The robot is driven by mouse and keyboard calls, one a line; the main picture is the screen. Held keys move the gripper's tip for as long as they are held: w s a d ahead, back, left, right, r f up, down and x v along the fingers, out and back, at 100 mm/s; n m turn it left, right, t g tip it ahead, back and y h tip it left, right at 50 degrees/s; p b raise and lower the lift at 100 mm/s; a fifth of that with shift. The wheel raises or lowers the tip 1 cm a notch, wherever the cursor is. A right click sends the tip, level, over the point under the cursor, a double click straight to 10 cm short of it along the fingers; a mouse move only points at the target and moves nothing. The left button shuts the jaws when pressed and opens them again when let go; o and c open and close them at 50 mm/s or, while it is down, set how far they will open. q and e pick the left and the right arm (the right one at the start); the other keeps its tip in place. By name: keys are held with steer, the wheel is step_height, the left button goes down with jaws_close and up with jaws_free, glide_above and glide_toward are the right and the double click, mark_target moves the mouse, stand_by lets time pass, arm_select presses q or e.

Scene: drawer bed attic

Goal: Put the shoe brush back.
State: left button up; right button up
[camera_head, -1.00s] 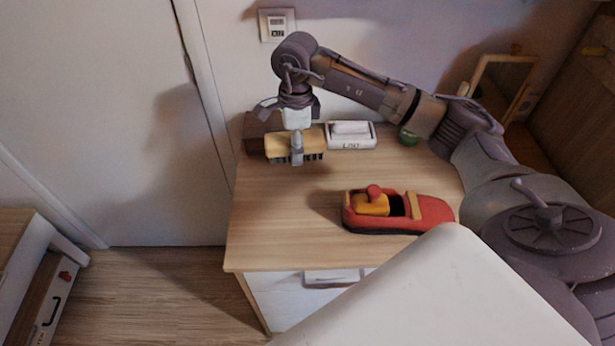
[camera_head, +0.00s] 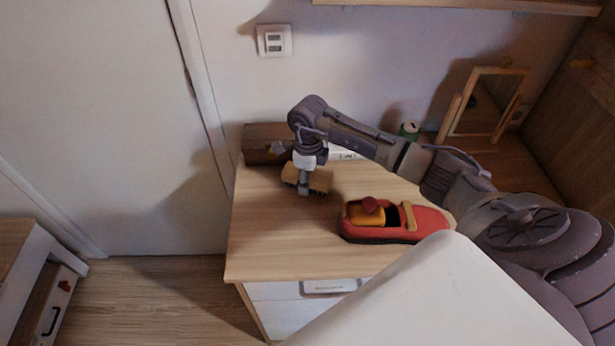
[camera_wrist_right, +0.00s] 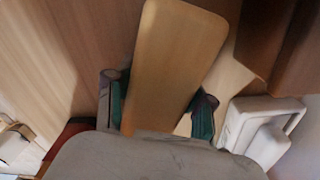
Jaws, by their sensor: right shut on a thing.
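The shoe brush (camera_head: 320,180) has a light wooden back. My right gripper (camera_head: 303,188) is shut on it, over the back left part of the cabinet top. In the right wrist view the wooden back of the brush (camera_wrist_right: 178,60) runs between the two fingers of my gripper (camera_wrist_right: 157,97). I cannot tell whether the bristles touch the cabinet top. A dark brown wooden box (camera_head: 262,134) stands at the back left corner of the top, just behind the brush. It also shows in the right wrist view (camera_wrist_right: 288,45). My left gripper is not in view.
A red and yellow toy boat (camera_head: 425,221) lies on the cabinet top (camera_head: 270,245), front right of the brush. A white lettered dish (camera_head: 347,155) is partly behind my arm. A green can (camera_head: 409,130) and framed mirror (camera_head: 474,108) stand behind. The front left of the top is clear.

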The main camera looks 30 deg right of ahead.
steer(key=shift+f, duration=0.35)
steer(key=o, duration=1)
steer(key=shift+r, duration=0.1)
steer(key=shift+r, duration=0.25)
step_height(320, 180, up, 10)
steer(key=b, duration=0.3)
steer(key=shift+d+r, duration=0.1)
steer(key=shift+r, duration=0.75)
